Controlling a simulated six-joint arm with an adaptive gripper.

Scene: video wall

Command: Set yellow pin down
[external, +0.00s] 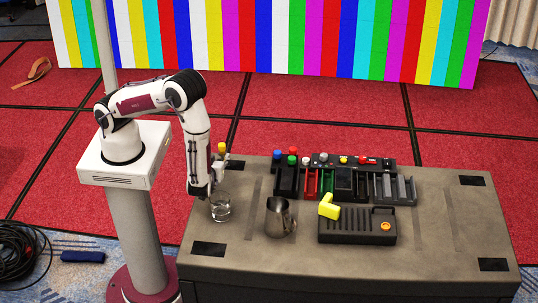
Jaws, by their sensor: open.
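A clear glass (220,207) stands just below my gripper in the picture. A metal pitcher (279,217), a black box (357,226) with a yellow piece (328,206) at its corner, and a rack (330,185) with coloured pins stand to the right. The table's right end (470,215) is clear.

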